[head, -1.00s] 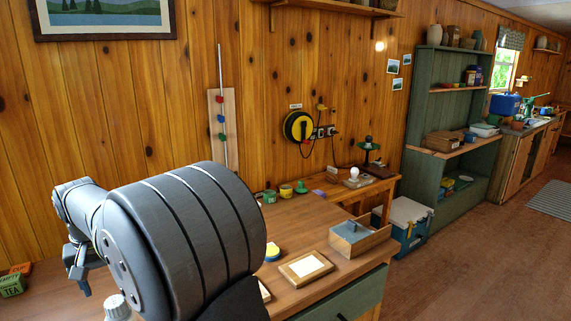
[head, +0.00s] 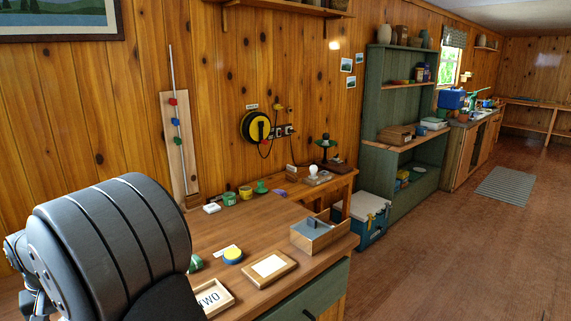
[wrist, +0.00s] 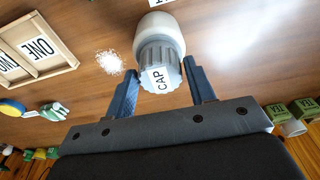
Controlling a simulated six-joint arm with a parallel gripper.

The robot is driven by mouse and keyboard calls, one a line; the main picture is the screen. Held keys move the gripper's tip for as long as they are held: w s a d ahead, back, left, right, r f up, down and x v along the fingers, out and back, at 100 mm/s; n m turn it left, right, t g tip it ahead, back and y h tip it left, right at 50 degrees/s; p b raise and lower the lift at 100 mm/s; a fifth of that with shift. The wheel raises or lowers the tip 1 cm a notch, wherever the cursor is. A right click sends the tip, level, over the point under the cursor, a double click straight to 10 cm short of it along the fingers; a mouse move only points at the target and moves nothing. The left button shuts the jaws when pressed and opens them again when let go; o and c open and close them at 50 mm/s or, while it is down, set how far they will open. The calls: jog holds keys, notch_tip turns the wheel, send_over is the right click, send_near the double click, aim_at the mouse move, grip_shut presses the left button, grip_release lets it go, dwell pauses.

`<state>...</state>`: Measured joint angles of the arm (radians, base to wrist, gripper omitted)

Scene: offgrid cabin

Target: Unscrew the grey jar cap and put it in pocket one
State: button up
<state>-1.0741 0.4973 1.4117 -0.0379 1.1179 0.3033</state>
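The grey ribbed cap (wrist: 159,66), with a white "CAP" label, sits on the white jar (wrist: 159,34) in the wrist view. My gripper (wrist: 160,70) is open, with one blue finger on each side of the cap. The fingertips are close to its sides; I cannot tell whether either touches. A wooden tray (wrist: 70,48) with pocket one, marked "ONE", lies at the upper left of the wrist view. In the head view a tray corner (head: 232,301) marked "TWO" shows; the jar, cap and my gripper are hidden behind my arm.
A white patch (wrist: 110,62) lies beside the jar.

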jog(key=c, duration=0.7)
jog(key=n, duration=0.3)
jog(key=shift+n+g, duration=0.3)
jog(key=shift+n, duration=1.2)
jog(key=shift+w, duration=0.1)
jog(key=shift+n, duration=0.6)
jog(key=n, duration=0.4)
jog(key=shift+n+g, duration=0.4)
